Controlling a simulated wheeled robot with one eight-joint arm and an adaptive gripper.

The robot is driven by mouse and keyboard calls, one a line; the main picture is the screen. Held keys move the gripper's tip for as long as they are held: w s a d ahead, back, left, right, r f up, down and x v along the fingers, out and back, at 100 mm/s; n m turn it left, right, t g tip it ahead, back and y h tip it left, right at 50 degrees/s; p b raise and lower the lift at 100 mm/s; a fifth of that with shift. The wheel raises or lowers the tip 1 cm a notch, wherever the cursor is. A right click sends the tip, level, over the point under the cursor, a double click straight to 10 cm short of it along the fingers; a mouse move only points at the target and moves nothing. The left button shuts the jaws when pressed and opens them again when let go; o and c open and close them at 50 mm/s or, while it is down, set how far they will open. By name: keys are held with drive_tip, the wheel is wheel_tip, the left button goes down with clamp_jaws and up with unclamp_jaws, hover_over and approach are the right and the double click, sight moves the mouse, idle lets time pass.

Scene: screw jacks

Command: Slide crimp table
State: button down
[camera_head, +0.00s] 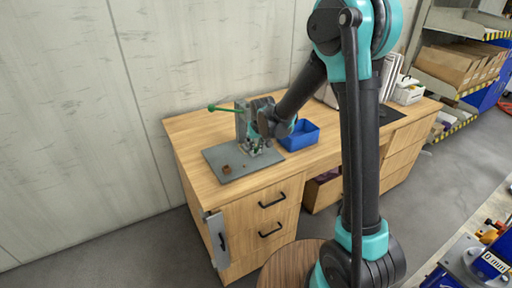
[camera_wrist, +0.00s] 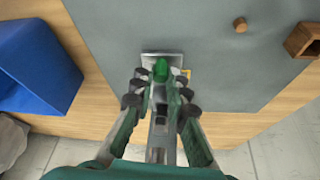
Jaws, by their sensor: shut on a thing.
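A crimp press with a long green lever (camera_head: 225,107) stands on a grey base plate (camera_head: 215,156) on the wooden desk. My gripper (camera_head: 256,143) is low at the front of the press, and the arm hides part of it. In the wrist view my gripper (camera_wrist: 161,82) has its fingers on both sides of a green knob (camera_wrist: 161,68) and is shut on it. The knob sits at a small metal table (camera_wrist: 150,56) over the grey plate. The rest of that table is hidden by the fingers.
A blue bin (camera_head: 301,135) stands right of the press and shows at left in the wrist view (camera_wrist: 38,68). A small brown block (camera_head: 227,169) lies on the plate. In the wrist view a brown square piece (camera_wrist: 302,40) and a small round peg (camera_wrist: 240,25) lie on it.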

drive_tip(key=s+d, duration=0.1)
drive_tip(key=s, duration=0.1)
drive_tip(key=s+d, duration=0.3)
drive_tip(key=s, duration=0.1)
drive_tip(key=shift+s+d, duration=0.25)
drive_tip(key=c, duration=1.5)
unclamp_jaws()
drive_tip(key=shift+s, duration=0.1)
drive_tip(key=v, duration=1.2)
drive_tip(key=shift+d, duration=0.15)
